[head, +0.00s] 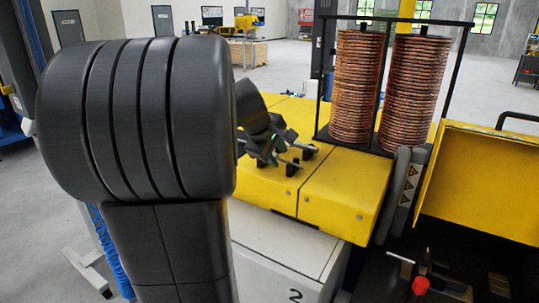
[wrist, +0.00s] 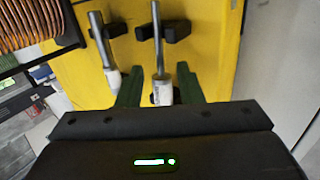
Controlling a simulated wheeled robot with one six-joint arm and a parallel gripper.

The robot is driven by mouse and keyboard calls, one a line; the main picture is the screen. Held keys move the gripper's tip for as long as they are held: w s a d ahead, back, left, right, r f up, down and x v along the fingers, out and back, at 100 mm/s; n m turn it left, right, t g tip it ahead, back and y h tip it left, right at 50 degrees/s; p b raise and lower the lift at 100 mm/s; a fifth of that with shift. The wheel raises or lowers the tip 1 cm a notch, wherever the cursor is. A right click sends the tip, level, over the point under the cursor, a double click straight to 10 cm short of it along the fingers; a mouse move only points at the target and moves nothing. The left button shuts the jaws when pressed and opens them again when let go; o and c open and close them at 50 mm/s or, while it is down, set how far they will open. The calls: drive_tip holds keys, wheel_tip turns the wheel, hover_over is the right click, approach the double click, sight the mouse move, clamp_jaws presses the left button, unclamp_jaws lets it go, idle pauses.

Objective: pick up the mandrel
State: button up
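Two metal rods with white ends lie on black holders on the yellow top, and either could be the mandrel. One rod (wrist: 158,50) is in the middle of the wrist view, its white end between my gripper's fingers. The other rod (wrist: 98,35) lies to the left, outside the fingers. My gripper (wrist: 160,83) has its two green fingers apart, with a gap visible at the left of the middle rod. Contact on the right side is unclear. In the head view my gripper (head: 268,150) is over the rods, partly hidden by my arm.
Two copper tube coils (head: 355,85) stand in a black rack on the yellow machine top (head: 335,195). A yellow panel (head: 480,185) is at the right. A red-capped item (head: 420,286) stands low at the right. Grey floor lies behind.

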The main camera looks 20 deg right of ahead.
drive_tip(key=shift+w+d+f, duration=0.1)
drive_tip(key=shift+d+f, duration=0.05)
drive_tip(key=shift+f, duration=0.2)
drive_tip(key=shift+c, duration=0.2)
clamp_jaws()
drive_tip(key=shift+r, duration=0.1)
